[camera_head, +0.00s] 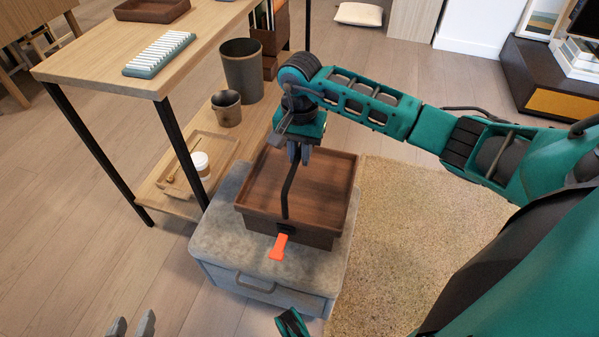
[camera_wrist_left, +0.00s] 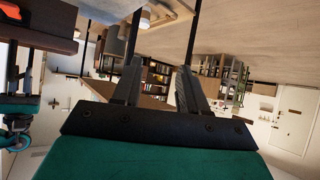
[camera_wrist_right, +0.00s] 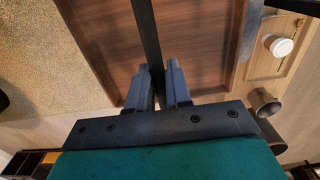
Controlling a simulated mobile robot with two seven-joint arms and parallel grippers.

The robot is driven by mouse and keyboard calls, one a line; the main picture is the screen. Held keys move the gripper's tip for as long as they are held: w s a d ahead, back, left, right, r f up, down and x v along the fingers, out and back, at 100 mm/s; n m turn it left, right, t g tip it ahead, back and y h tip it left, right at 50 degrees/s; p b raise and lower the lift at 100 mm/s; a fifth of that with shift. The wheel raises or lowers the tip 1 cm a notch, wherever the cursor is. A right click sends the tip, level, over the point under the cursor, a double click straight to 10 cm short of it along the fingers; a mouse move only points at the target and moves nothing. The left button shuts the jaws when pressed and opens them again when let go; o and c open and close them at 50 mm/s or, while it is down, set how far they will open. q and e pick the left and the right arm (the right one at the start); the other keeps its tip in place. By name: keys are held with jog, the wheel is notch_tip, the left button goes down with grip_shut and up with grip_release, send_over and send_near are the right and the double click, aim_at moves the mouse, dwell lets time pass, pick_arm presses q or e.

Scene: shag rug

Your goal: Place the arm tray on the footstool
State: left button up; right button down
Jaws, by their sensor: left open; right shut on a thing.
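The brown wooden arm tray (camera_head: 318,187) has raised sides, a dark bar handle (camera_head: 289,190) across it and an orange tab (camera_head: 279,247) at its near side. It is over the grey footstool (camera_head: 220,225); I cannot tell whether it rests fully on it. My right gripper (camera_head: 300,155) is shut on the handle above the tray's far part. The right wrist view shows the bar between the fingers (camera_wrist_right: 158,88) and the tray floor (camera_wrist_right: 200,60) beyond. My left gripper (camera_head: 132,327) is open and empty at the bottom left, apart from tray and footstool.
A wooden table (camera_head: 90,65) with black legs stands left, close beside the footstool. Its lower shelf holds a small tray (camera_head: 170,190), a white cup (camera_head: 201,165) and a brown pot (camera_head: 227,108). A grey bin (camera_head: 242,70) stands behind. A beige shag rug (camera_head: 420,240) lies right.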

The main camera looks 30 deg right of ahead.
aim_at(300, 184)
jog(key=shift+f, duration=0.6)
notch_tip(300, 184, down, 4)
jog(key=shift+r+b, duration=0.1)
jog(key=shift+b, duration=0.55)
jog(key=shift+f, duration=0.35)
jog(key=c, duration=1)
grip_release()
jog(key=shift+c, duration=0.2)
pick_arm(q)
jog(key=shift+w+d, duration=0.3)
jog(key=shift+d, duration=0.1)
